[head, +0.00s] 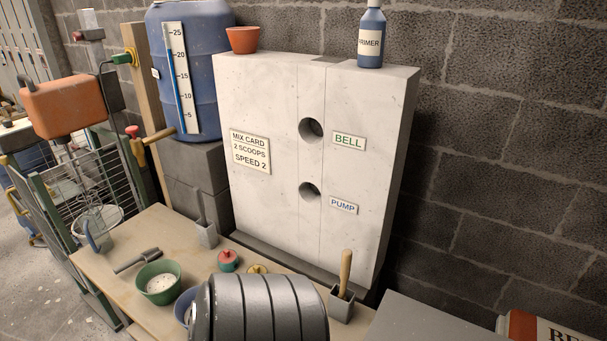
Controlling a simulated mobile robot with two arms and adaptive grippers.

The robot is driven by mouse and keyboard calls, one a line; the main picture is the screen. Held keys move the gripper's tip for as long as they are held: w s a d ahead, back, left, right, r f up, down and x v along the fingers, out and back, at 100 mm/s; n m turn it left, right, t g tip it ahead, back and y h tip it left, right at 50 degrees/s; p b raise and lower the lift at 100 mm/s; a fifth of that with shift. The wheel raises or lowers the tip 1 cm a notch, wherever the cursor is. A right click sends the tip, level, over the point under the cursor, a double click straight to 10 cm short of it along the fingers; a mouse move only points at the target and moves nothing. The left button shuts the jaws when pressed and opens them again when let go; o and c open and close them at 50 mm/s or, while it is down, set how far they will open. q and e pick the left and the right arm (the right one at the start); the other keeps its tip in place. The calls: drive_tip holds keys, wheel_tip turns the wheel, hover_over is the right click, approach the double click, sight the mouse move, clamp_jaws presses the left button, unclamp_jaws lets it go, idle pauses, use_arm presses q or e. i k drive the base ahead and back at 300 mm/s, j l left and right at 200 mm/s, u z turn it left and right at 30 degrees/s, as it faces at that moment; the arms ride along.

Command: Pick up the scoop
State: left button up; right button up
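A dark grey tool (137,260) that looks like the scoop lies flat on the wooden bench (185,253), left of and behind a green bowl (158,284) of pale powder. Its exact shape is too small to make out. A grey holder (207,236) with a grey handle upright in it stands further back. Another grey holder (341,304) at the right has a tool with a wooden handle (346,272); the lower end of that tool is hidden inside. Neither of my grippers is in view.
A large dark ribbed cylinder (268,308) blocks the front of the bench and partly hides a blue bowl (186,306). A red-and-green knob-like object (228,260) sits behind it. A white block wall (275,150) with two holes stands behind. A wire cage (62,210) is at left.

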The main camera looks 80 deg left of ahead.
sight(148, 256)
drive_tip(key=u, duration=1)
drive_tip(key=k+u, duration=0.1)
drive_tip(key=u, duration=0.9)
drive_tip(key=k+u, duration=0.1)
drive_tip(key=u, duration=0.85)
drive_tip(key=j+u, duration=0.1)
drive_tip(key=u, duration=0.4)
drive_tip(key=j, duration=0.35)
drive_tip(key=i+j+u, duration=0.1)
drive_tip(key=j, duration=0.2)
drive_tip(key=i+j, duration=0.15)
drive_tip(key=j, duration=0.2)
